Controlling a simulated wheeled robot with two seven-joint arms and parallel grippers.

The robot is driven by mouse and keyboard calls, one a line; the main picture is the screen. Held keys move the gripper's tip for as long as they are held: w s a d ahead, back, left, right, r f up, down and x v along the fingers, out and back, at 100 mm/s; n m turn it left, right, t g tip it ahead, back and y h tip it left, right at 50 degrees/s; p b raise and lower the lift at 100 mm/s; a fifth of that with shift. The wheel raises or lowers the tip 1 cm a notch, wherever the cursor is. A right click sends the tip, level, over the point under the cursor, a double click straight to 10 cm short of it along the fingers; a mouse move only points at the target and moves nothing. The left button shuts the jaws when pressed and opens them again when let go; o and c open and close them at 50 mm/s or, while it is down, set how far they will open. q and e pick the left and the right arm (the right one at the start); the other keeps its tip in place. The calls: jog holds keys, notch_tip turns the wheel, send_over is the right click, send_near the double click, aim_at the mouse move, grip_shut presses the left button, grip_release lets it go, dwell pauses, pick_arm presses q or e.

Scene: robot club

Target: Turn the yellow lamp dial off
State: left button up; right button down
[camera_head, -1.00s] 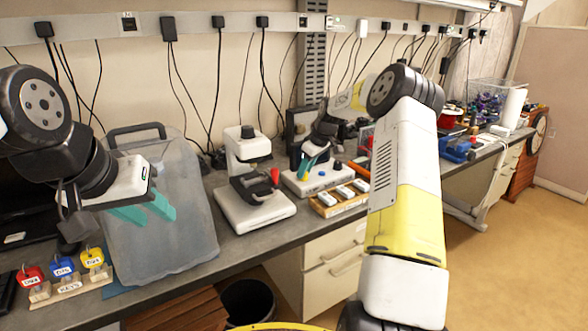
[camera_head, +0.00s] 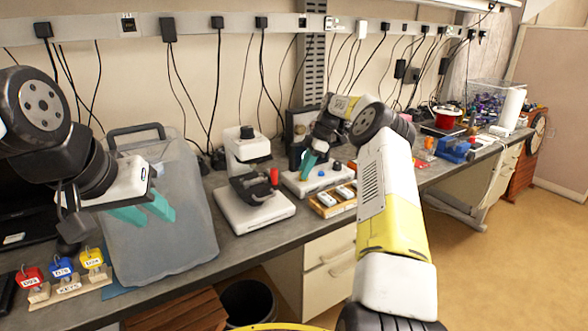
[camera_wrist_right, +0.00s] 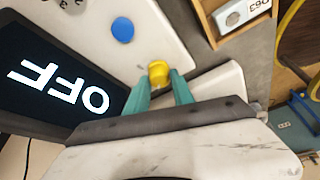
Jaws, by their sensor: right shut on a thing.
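The yellow dial (camera_wrist_right: 158,72) sits on a white panel (camera_wrist_right: 95,22) in the right wrist view, between the teal fingertips of my right gripper (camera_wrist_right: 159,88). The gripper is shut on it. A dark screen (camera_wrist_right: 50,85) beside it reads OFF, upside down in this view. In the head view the white panel (camera_head: 296,185) stands on the bench with my right gripper (camera_head: 309,160) over it; the dial is hidden there. My left gripper (camera_head: 145,211) is open and empty in front of a grey translucent bin.
A blue button (camera_wrist_right: 122,29) is beside the dial. A wooden tray of white labelled blocks (camera_head: 319,211) lies in front of the panel. A white microscope-like device (camera_head: 254,208) stands to its left. The grey bin (camera_head: 170,245) and coloured key tags (camera_head: 61,267) are further left.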

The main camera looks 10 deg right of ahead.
dwell(0.4)
jog(key=c, duration=1.1)
grip_release()
jog(key=v, duration=0.7)
jog(key=shift+d+r, duration=0.2)
jog(key=shift+r, duration=0.15)
jog(key=shift+w, duration=0.1)
